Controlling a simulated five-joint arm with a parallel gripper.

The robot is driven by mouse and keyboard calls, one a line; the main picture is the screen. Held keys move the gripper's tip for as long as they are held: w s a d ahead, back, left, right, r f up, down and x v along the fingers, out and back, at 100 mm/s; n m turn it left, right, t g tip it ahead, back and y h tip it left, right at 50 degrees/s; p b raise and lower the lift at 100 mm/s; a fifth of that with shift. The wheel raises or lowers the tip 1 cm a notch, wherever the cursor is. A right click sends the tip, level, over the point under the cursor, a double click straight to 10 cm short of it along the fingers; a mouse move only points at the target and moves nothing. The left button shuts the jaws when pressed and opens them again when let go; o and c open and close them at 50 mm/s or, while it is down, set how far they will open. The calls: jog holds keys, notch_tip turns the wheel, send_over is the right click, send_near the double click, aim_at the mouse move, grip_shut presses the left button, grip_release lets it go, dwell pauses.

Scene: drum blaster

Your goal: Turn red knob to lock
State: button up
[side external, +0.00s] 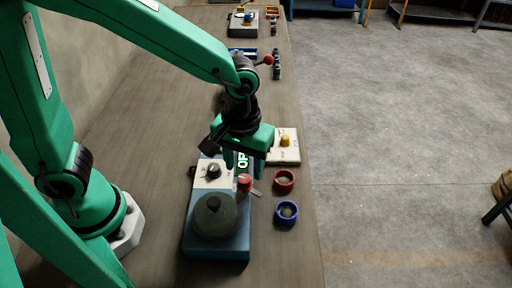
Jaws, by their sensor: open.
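A red knob (244,182) stands on the near blue-based machine (190,243), beside its rounded grey drum (214,217). My gripper (246,172) is green and points down, with its jaws apart just above and behind the red knob in the picture. I see nothing held between the jaws. Whether a finger touches the knob cannot be told from this one view. The gripper hides part of the machine's far end. Any lock marking at the knob is too small to read.
A white panel with a black knob (213,170) sits on the machine's far left. A white plate with a yellow knob (286,141) lies behind right. A red ring (284,181) and a blue ring (287,212) lie right, near the bench edge. Bare bench (150,150) is left.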

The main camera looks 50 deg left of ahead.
aim_at(244, 178)
jog(key=shift+f, duration=1.75)
jog(key=c, duration=1)
